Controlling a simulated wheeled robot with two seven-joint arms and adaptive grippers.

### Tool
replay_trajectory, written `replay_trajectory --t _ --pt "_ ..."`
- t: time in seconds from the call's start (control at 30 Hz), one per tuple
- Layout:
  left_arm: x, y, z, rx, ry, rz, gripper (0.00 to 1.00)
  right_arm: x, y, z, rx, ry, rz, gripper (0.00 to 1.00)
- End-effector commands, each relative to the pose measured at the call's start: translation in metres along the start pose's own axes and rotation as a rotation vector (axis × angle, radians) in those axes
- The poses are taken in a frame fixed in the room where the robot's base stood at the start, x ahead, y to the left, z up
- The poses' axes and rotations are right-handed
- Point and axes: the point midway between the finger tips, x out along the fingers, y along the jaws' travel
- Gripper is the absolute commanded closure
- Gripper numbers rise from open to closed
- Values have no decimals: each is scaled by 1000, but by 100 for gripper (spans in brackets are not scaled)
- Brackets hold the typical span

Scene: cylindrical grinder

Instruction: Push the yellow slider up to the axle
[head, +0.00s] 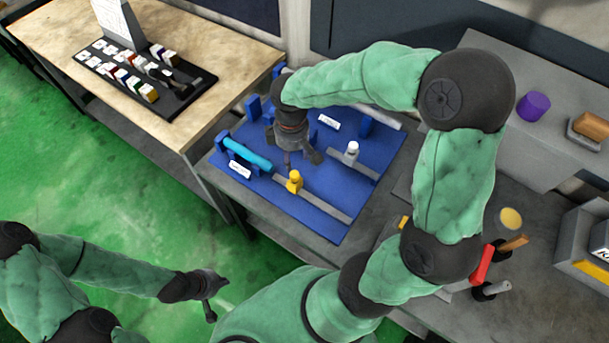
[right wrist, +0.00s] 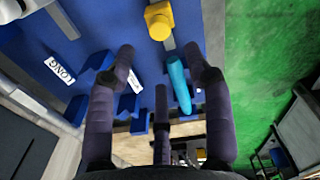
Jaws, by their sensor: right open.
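The yellow slider (head: 295,182) sits on a grey rail on the blue board (head: 340,225); it also shows at the top of the right wrist view (right wrist: 159,22). The cyan axle (head: 248,155) lies in blue holders to the left of the slider, with a gap between them; it shows in the right wrist view (right wrist: 179,85) too. My right gripper (head: 299,160) is open and empty above the board, just beyond the slider in the head view. My left gripper (head: 209,301) hangs over the green floor, apart from the board; its fingers are too small to read.
A white slider (head: 351,150) stands on a second rail to the right. White labels (head: 329,121) lie on the board. A wooden table (head: 60,30) with a black tray (head: 150,82) stands at the back left. Coloured tools (head: 482,267) stand at the right.

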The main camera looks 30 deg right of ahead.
Motion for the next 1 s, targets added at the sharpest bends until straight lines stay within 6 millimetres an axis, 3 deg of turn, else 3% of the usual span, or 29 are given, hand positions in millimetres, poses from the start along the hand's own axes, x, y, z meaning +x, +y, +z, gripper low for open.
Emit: replay_trajectory --t 0.6,1.0 --pt "24 -8 -1 0 0 0 100 94 -1 1 -1 -4 -3 48" --pt "26 -9 -1 0 0 0 100 107 0 0 -1 -2 -1 48"
